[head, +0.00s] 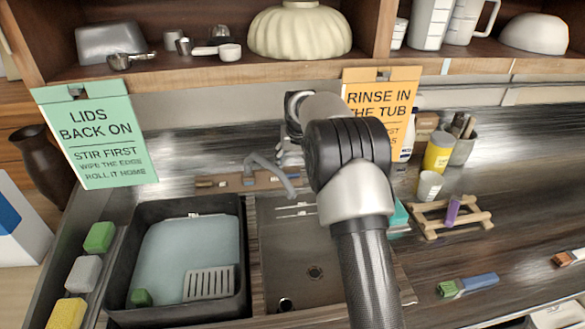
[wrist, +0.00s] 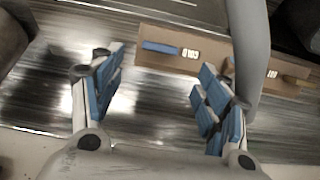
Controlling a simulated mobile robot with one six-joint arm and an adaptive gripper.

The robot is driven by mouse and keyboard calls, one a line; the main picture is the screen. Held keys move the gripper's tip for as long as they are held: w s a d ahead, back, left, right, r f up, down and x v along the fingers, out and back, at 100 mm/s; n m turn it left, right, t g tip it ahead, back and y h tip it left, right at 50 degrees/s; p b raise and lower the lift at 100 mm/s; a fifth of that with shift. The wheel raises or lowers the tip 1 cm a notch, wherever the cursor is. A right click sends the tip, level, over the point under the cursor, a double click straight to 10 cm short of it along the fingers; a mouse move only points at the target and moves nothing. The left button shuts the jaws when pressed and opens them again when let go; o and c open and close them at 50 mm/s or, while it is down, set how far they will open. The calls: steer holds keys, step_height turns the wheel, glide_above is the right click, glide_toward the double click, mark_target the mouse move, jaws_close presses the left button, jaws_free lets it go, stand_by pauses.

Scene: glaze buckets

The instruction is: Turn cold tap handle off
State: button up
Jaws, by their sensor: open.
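The grey tap spout (head: 270,172) curves over the sink behind the basin in the head view. In the wrist view, a grey curved pipe (wrist: 250,45), likely the spout, passes beside my right finger. A brown board (wrist: 215,66) lies beyond the fingertips, with a blue strip (wrist: 160,47) and a small white label near its left end. A second label (wrist: 272,73) is to the right.
A black tub (head: 120,240) of pale liquid stands left of the sink basin (head: 285,245). Two hanging signs, green (head: 97,135) and orange (head: 380,100), flank my arm. A wooden rack (head: 430,222) and brushes (head: 468,285) lie on the right counter. A shelf runs above.

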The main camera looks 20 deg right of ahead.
steer(key=shift+v, duration=1.15)
steer(key=s+a+r+n, duration=0.1)
steer(key=s+a+r, duration=0.4)
steer(key=s+r, duration=0.45)
steer(key=s+a+r, duration=0.4)
steer(key=s+r, duration=0.2)
steer(key=s, duration=0.6)
steer(key=s+a+f, duration=0.2)
steer(key=s, duration=1.1)
steer(key=s+a+f+n, duration=0.1)
steer(key=s+a+f, duration=0.2)
steer(key=s, duration=0.9)
steer(key=shift+s+a+y, duration=0.15)
steer(key=shift+s+y, duration=0.25)
steer(key=shift+f, duration=0.1)
